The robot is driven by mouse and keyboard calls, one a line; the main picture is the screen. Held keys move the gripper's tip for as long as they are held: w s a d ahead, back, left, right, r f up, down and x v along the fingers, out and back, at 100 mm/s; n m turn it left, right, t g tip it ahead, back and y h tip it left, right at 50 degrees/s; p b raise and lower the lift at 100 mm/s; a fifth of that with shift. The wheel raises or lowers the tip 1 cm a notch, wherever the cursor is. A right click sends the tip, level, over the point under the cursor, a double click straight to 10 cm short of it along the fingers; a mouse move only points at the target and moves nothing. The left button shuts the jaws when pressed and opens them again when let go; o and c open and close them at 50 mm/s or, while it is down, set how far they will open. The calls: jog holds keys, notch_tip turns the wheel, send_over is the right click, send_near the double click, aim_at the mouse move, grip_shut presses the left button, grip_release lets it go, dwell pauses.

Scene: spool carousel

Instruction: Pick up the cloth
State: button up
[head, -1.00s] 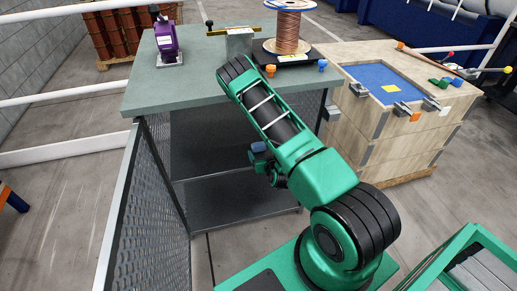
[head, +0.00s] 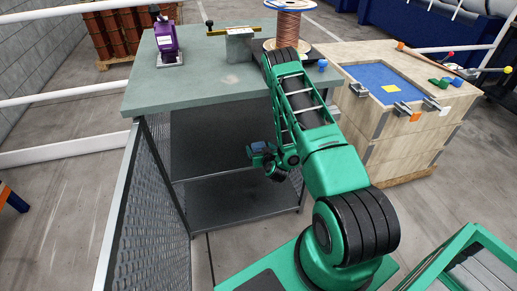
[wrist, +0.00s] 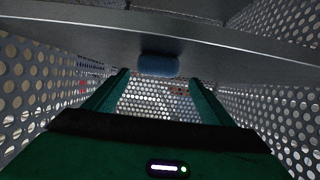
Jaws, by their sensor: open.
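A small rounded blue roll (wrist: 158,65), which looks like the cloth, lies against a grey shelf surface in the wrist view. My gripper (wrist: 159,77) is open in the wrist view, its two green fingers apart. The blue roll is just beyond the fingertips, between their lines, and nothing is held. In the head view my arm bends down in front of the bench's open shelves, and I cannot make out the fingers or the cloth there.
The green-topped bench (head: 190,85) has a lower shelf (head: 240,195) and perforated side panels (head: 150,215). On top are a purple device (head: 166,38), a grey block (head: 238,45) and a copper spool (head: 289,25). A wooden crate (head: 400,150) stands at right.

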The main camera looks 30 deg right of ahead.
aim_at(259, 145)
jog(key=shift+d+x, duration=0.15)
jog(key=shift+x, duration=0.55)
jog(key=shift+d+x, duration=0.2)
jog(key=shift+x, duration=1.35)
jog(key=c, duration=1.2)
